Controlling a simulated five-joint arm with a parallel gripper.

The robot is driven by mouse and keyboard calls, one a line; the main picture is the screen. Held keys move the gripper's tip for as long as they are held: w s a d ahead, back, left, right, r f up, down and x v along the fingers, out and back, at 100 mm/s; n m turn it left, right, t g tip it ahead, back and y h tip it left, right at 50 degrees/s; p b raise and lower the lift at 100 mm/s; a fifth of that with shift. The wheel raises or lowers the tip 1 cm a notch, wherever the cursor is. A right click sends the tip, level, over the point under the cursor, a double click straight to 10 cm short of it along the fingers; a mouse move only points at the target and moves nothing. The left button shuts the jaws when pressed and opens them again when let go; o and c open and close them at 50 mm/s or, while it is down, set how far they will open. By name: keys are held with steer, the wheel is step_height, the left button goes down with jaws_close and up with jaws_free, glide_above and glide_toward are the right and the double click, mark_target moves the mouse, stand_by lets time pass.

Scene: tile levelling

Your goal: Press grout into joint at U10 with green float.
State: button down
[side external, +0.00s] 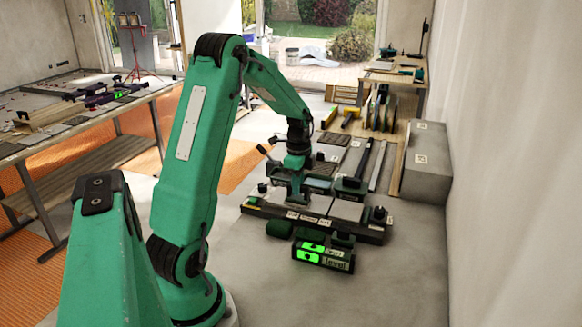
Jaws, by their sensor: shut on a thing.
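My gripper (297,178) is at the end of the green arm, low over the near tile rows. It is shut on a small green tool, apparently the green float (297,192), upright just above or touching the tiles; I cannot tell which. The grey tiles (347,210) lie in a dark frame (370,236) with small white labels along its front edge. The labels are too small to read, so I cannot pick out the joint at U10. My gripper and tool hide part of the tiles behind them.
A box marked "level" (336,264) with lit green panels stands in front of the frame. A dark green rounded object (278,229) lies beside it. A grey block (427,165) stands at the right by the wall. The floor at front right is clear.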

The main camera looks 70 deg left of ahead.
steer(key=shift+s+d, duration=0.15)
steer(key=shift+d, duration=0.05)
steer(key=shift+s+d+f, duration=0.1)
steer(key=shift+s+d, duration=0.6)
stand_by(0.4)
step_height(320, 180, up, 8)
stand_by(0.8)
stand_by(0.4)
